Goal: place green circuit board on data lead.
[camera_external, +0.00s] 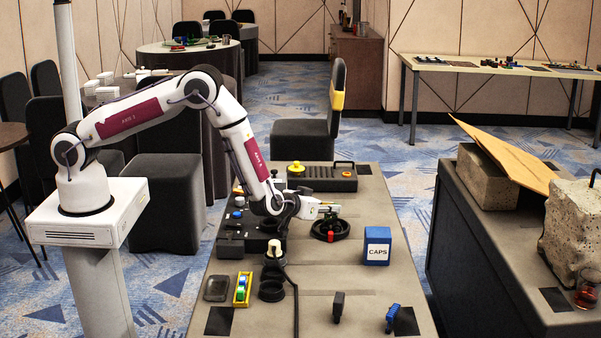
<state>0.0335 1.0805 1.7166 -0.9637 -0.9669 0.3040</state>
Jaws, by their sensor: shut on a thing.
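My gripper (330,209) is at the end of the arm, low over the middle of the grey table. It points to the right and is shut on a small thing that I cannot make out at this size. A black coiled lead (315,229) with a red end lies just below and in front of it in the picture, and looks like the data lead. Whether the held thing touches the coil I cannot tell. I cannot pick out the green circuit board with certainty.
A blue CAPS box (377,246) stands right of the coil. A dark control box (322,178) lies behind it. A yellow tray (243,289), black round parts (271,291) and a blue clip (392,317) are nearer the front.

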